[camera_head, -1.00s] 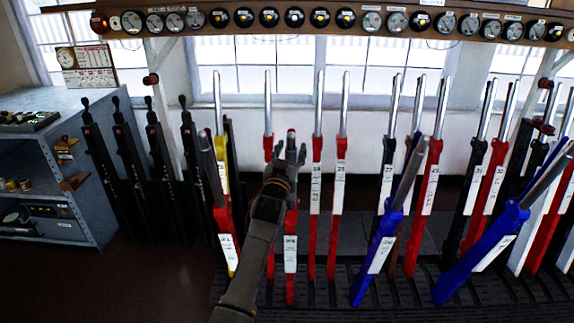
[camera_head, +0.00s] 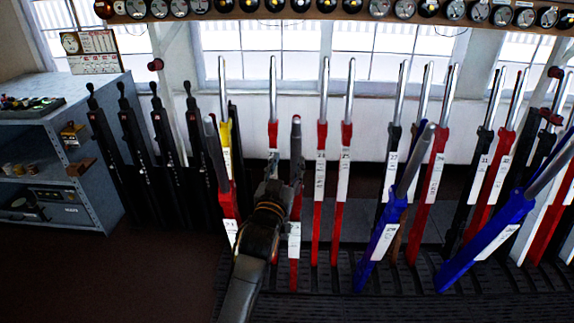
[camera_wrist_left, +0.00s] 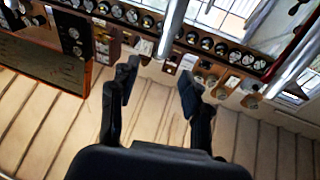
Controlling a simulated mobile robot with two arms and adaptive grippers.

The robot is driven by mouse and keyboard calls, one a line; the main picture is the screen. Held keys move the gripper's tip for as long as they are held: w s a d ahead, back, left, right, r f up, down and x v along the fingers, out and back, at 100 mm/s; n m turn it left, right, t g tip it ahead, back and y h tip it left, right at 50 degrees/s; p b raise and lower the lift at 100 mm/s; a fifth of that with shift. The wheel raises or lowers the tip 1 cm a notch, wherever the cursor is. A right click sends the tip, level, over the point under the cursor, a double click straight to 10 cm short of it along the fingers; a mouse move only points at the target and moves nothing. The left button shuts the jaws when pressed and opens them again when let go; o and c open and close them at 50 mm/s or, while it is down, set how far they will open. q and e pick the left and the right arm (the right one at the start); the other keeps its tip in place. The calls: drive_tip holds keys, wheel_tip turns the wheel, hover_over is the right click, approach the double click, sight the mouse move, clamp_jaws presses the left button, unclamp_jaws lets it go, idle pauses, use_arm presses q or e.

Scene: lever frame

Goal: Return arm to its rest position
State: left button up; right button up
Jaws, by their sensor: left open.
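My left arm comes up from the bottom of the head view, and its gripper (camera_head: 277,187) is in front of the row of levers. The gripper looks empty. In the left wrist view the two dark fingers (camera_wrist_left: 160,84) are spread apart with nothing between them. A red lever (camera_head: 295,190) with a white label and a dark top stands just right of the gripper; I cannot tell whether they touch. Another red lever (camera_head: 273,130) with a silver handle rises behind the gripper, its lower part partly hidden. My right gripper is not in view.
Several black levers (camera_head: 130,150) stand at left beside a grey shelf (camera_head: 100,95). Blue levers (camera_head: 385,225) lean forward at right. A shelf of round dials (camera_head: 300,15) runs along the top. Open dark floor (camera_head: 120,275) lies at lower left.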

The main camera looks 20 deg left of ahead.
use_arm(q)
drive_tip(key=shift+f, duration=0.1)
idle(0.4)
drive_tip(key=s+d+f+m+g+h+b, duration=0.1)
drive_tip(key=s+d+f+g, duration=0.15)
drive_tip(key=f, duration=1.45)
drive_tip(key=s+d+f+m+g+h, duration=0.1)
drive_tip(key=s+f+g, duration=0.3)
drive_tip(key=f, duration=1.3)
drive_tip(key=s+f+g, duration=0.5)
drive_tip(key=s+f, duration=1.1)
drive_tip(key=f, duration=0.4)
drive_tip(key=s+a+f+g, duration=0.2)
drive_tip(key=s+f, duration=0.3)
drive_tip(key=s, duration=0.7)
drive_tip(key=s+a+f+g+b, duration=0.1)
drive_tip(key=s+f, duration=0.4)
drive_tip(key=s, duration=0.6)
drive_tip(key=s+a+f+g+b, duration=0.1)
drive_tip(key=s+a+f+g, duration=0.2)
drive_tip(key=s, duration=0.9)
wheel_tip(320, 180, down, 3)
drive_tip(key=shift+s+m+g+y, duration=0.3)
drive_tip(key=shift+m+g, duration=0.1)
drive_tip(key=shift+g, duration=0.25)
drive_tip(key=shift+w, duration=0.1)
